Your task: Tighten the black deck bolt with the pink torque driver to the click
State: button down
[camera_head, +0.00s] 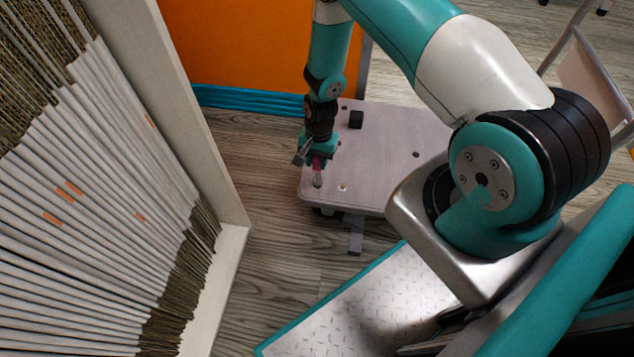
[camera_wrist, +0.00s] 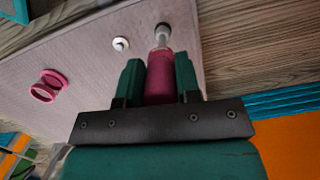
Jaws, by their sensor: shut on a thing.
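My gripper (camera_head: 318,156) is shut on the pink torque driver (camera_head: 317,164), which points down over the near left corner of the pale deck (camera_head: 390,135). In the wrist view the driver's pink handle (camera_wrist: 160,78) sits between the two green fingers, with its pale shaft beyond. The shaft's end meets a small dark spot (camera_wrist: 163,26) on the deck, which looks like the black deck bolt; I cannot tell whether the tip is seated on it. A white bolt (camera_wrist: 120,44) stands beside it, also in the head view (camera_head: 342,188).
A black block (camera_head: 356,119) stands on the deck behind the gripper. A pink ring-shaped piece (camera_wrist: 47,86) shows in the wrist view. Shelves of files (camera_head: 90,190) stand at the left, an orange panel (camera_head: 230,45) behind. Wooden floor (camera_head: 275,255) lies between shelf and deck.

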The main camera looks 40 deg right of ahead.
jog(key=shift+r, duration=0.1)
jog(key=shift+r+p, duration=0.55)
jog(key=shift+p, duration=0.05)
jog(key=n, duration=0.4)
jog(key=shift+n+h, duration=0.3)
jog(key=n, duration=0.3)
jog(key=shift+d+n+g, duration=0.15)
jog(key=shift+n+g, duration=0.15)
jog(key=shift+n, duration=0.1)
jog(key=n+h+p, duration=0.1)
jog(key=n, duration=0.5)
jog(key=shift+d, duration=0.15)
